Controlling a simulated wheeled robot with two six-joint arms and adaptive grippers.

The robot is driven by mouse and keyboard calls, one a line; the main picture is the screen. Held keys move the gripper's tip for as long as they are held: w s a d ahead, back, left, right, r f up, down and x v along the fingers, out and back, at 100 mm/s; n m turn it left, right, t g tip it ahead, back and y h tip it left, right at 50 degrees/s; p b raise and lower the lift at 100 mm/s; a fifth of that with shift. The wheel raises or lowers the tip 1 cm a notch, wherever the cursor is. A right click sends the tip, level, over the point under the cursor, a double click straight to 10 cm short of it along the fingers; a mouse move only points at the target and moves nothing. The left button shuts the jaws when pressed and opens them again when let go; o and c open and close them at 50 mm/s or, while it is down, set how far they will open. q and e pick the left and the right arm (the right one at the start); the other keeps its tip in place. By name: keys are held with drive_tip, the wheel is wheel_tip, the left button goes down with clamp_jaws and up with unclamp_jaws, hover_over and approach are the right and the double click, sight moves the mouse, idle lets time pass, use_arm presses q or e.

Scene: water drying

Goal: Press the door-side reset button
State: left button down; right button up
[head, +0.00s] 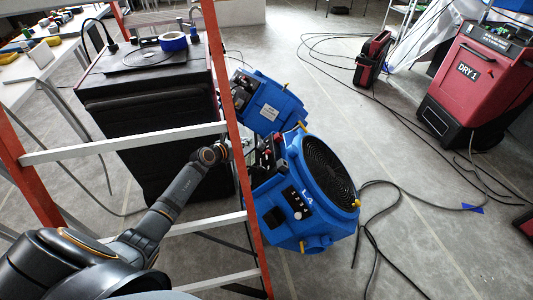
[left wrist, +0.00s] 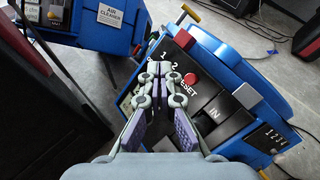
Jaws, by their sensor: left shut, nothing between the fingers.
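A blue machine marked L4 (head: 303,195) with a round black grille stands on the floor. In the left wrist view its dark panel carries a round red button (left wrist: 190,79) with the lettering "RESET" beside it, partly covered by my fingers. My left gripper (left wrist: 160,68) is shut and empty. Its tips point at the panel, just left of the red button in the picture; whether they touch it I cannot tell. In the head view my left arm reaches through a ladder, and its gripper is mostly hidden behind the orange rail. My right gripper is not in view.
An orange ladder (head: 238,130) with pale rungs crosses in front of my arm. A black cabinet (head: 150,110) stands left of the blue machine. A second blue machine (head: 268,103) is behind it. A red DRY 1 unit (head: 468,72) stands right. Loose cables (head: 385,188) lie on the floor.

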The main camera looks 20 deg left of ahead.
sight(268, 152)
use_arm(q)
drive_tip(key=shift+w+d+f+b, duration=0.4)
drive_tip(key=shift+d+f, duration=0.35)
drive_tip(key=shift+w+d+f+b, duration=0.35)
drive_tip(key=shift+d+f+b, duration=0.05)
drive_tip(key=shift+d+f, duration=0.35)
drive_tip(key=shift+w+d+f+b, duration=0.4)
drive_tip(key=shift+d+f, duration=0.3)
drive_tip(key=shift+f, duration=0.05)
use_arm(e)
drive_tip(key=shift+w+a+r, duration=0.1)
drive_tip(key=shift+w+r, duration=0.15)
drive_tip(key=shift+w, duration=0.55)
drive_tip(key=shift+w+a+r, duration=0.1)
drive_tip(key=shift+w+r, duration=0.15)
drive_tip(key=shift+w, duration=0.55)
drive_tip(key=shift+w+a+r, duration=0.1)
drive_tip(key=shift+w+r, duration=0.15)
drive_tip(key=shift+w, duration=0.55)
use_arm(q)
drive_tip(key=shift+d+f, duration=0.1)
drive_tip(key=shift+w+d+f, duration=0.15)
drive_tip(key=shift+d, duration=0.05)
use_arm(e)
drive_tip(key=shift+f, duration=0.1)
